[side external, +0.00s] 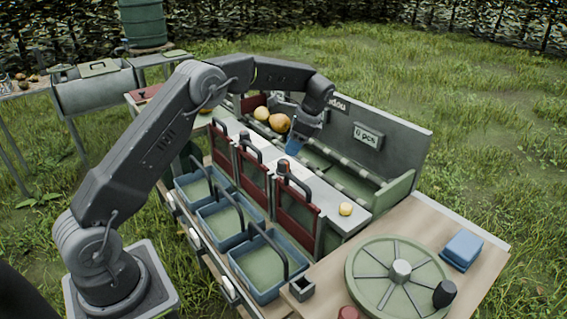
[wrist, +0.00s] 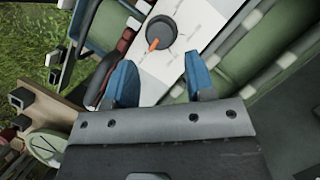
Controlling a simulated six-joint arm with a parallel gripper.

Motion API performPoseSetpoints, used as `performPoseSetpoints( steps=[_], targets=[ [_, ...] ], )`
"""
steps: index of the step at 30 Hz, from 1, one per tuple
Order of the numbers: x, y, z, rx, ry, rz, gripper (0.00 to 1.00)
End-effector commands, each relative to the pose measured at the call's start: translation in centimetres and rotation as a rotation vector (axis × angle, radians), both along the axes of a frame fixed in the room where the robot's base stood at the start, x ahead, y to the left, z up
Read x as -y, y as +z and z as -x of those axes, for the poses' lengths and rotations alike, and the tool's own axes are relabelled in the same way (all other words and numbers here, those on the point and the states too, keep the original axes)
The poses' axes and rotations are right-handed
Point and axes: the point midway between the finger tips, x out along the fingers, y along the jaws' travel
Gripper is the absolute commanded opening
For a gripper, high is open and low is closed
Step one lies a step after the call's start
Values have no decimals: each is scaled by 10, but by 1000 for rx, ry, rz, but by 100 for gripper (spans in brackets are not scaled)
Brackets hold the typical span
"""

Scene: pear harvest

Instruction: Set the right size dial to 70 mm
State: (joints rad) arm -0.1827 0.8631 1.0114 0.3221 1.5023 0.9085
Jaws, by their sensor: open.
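A dark round size dial (wrist: 161,32) with an orange pointer sits on the white panel (wrist: 185,62) in the wrist view. Its pointer is turned to the lower left of the picture; the scale marks around it are too blurred to read. In the side view the rightmost dial I can make out (side external: 283,165) is small, and I cannot read its setting. My gripper (wrist: 160,78) is open and empty, its blue fingers apart, with the dial beyond the fingertips and not touched. In the side view my gripper (side external: 293,147) hangs above the panel, behind that dial.
Red gates with dark handles (side external: 299,207) stand along the panel's front, above blue crates (side external: 262,293). A yellow fruit (side external: 346,209) rests at the panel's right end. Larger pears (side external: 279,123) lie at the back left. A green chute (side external: 375,190) runs behind the panel.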

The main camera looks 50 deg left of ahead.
Motion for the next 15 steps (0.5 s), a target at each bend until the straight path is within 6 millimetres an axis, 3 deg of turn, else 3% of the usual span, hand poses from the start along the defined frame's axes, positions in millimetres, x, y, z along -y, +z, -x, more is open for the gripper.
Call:
performPoseSetpoints(
  steps=[6, 15],
  targets=[
    [-12, -40, 12, -3, 2, 0, 50],
    [-20, -67, 20, 1, 2, 0, 50]
  ],
)
